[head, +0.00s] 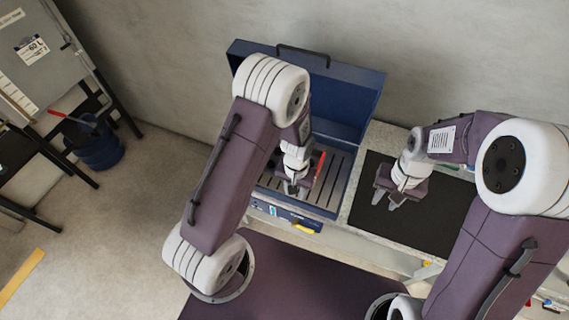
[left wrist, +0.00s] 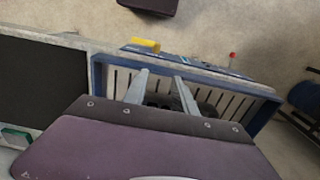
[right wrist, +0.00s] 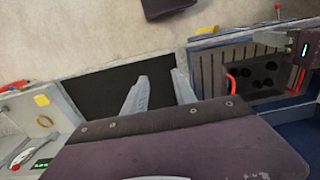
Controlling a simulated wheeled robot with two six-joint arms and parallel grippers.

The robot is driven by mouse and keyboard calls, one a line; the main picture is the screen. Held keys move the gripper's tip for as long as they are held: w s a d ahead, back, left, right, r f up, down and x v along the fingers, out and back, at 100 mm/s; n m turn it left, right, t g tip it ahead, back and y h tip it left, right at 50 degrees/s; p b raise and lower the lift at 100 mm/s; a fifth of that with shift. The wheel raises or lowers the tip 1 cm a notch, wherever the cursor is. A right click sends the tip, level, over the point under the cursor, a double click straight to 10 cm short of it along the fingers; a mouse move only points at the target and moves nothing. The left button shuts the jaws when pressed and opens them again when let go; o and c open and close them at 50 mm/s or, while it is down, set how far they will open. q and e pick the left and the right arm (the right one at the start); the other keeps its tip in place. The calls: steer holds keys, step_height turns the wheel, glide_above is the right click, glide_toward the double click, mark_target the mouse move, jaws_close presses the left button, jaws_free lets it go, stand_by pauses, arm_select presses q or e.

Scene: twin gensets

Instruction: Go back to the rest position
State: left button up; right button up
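My left gripper (head: 291,190) is over the slatted tray of the open blue box (head: 357,100). In the left wrist view its fingers (left wrist: 160,80) are apart with nothing between them. A dark block with round holes and a red handle (right wrist: 264,77) lies in the box; in the head view the left gripper hides most of it. My right gripper (head: 390,201) is over the black mat (head: 423,226) on the bench. In the right wrist view its fingers (right wrist: 160,80) are apart and empty.
The box lid stands open against the wall. To the right of the mat, the right wrist view shows a bench part with a yellow piece (right wrist: 41,100). A blue bucket (head: 98,150) stands at the left; the floor between is clear.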

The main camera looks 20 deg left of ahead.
arm_select(q)
steer(key=shift+w+a, duration=0.1)
steer(key=shift+a, duration=0.05)
arm_select(e)
steer(key=shift+w+a+r, duration=0.1)
steer(key=shift+a, duration=0.1)
steer(key=shift+d, duration=0.15)
